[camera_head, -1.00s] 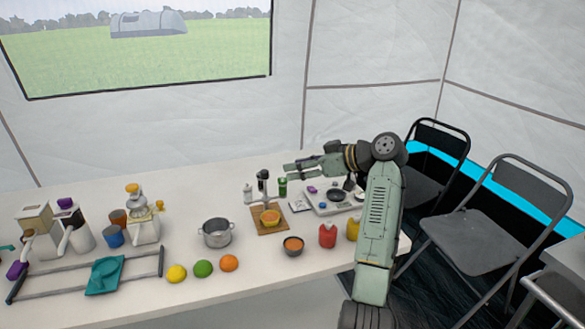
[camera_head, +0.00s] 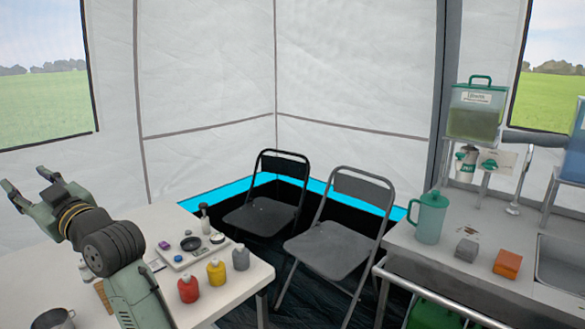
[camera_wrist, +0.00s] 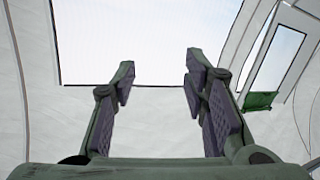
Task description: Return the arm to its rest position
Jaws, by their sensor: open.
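My gripper (camera_head: 22,197) is at the left of the head view, raised above the white table (camera_head: 228,292) and pointing up and to the left. Its two fingers are spread apart with nothing between them. In the wrist view my gripper (camera_wrist: 158,85) also shows open and empty, with the tent wall and a bright window behind it. My arm rises from the bottom left of the head view and covers part of the table.
Red (camera_head: 188,289), yellow (camera_head: 216,272) and grey (camera_head: 240,257) containers stand near the table's right edge. A pot (camera_head: 55,319) is partly cut off. Two folding chairs (camera_head: 340,245) stand between the table and a counter (camera_head: 450,262) bearing a green pitcher (camera_head: 431,218).

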